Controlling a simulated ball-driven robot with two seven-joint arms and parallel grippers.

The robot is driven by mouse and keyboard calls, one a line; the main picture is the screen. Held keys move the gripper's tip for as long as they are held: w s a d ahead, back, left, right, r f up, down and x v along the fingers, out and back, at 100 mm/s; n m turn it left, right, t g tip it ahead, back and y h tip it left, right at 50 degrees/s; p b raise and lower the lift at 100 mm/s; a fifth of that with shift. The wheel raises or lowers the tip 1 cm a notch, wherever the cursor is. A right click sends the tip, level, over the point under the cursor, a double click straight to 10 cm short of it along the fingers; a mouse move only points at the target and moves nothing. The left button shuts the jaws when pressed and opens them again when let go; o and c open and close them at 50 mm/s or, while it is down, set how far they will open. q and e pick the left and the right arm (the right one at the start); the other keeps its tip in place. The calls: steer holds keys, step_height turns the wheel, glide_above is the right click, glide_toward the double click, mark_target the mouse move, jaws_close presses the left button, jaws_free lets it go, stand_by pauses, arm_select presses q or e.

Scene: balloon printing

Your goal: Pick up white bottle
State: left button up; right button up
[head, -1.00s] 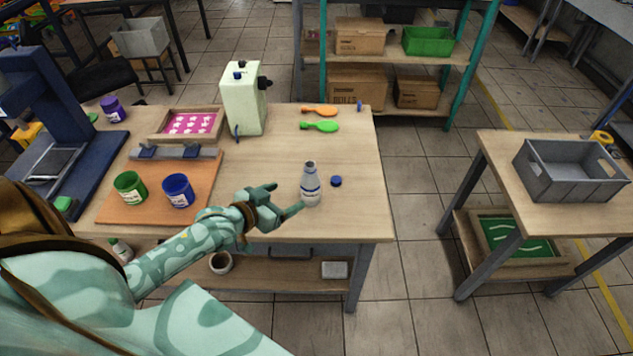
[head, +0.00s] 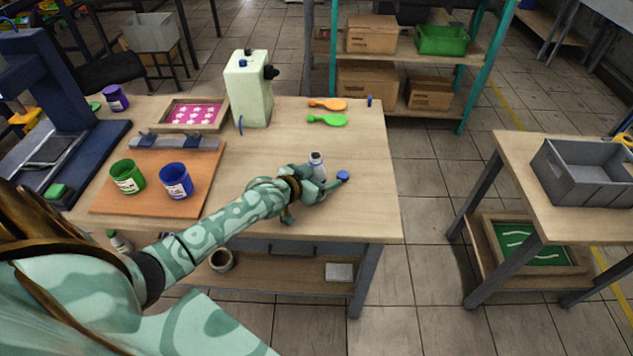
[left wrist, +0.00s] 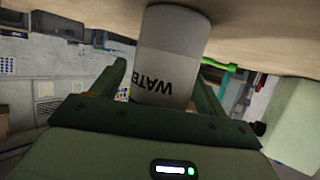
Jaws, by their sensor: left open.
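The white bottle (head: 317,161) stands upright and uncapped on the wooden table, its lower part hidden behind my left gripper (head: 314,188) in the head view. In the left wrist view the white bottle (left wrist: 172,45) fills the space between the two fingers of my left gripper (left wrist: 166,84), with its WATER label upside down in the picture. The fingers are open around the bottle, and I cannot tell whether either touches it. My right gripper is not in view.
A green jar (head: 127,178) and a blue jar (head: 176,182) stand on an orange board at the left. A pale green canister (head: 250,90) stands at the back. Orange and green paddles (head: 327,120) lie behind the bottle. The table's right part is clear.

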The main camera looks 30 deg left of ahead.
arm_select(q)
steer(key=c, duration=1.2)
steer(key=shift+r, duration=0.15)
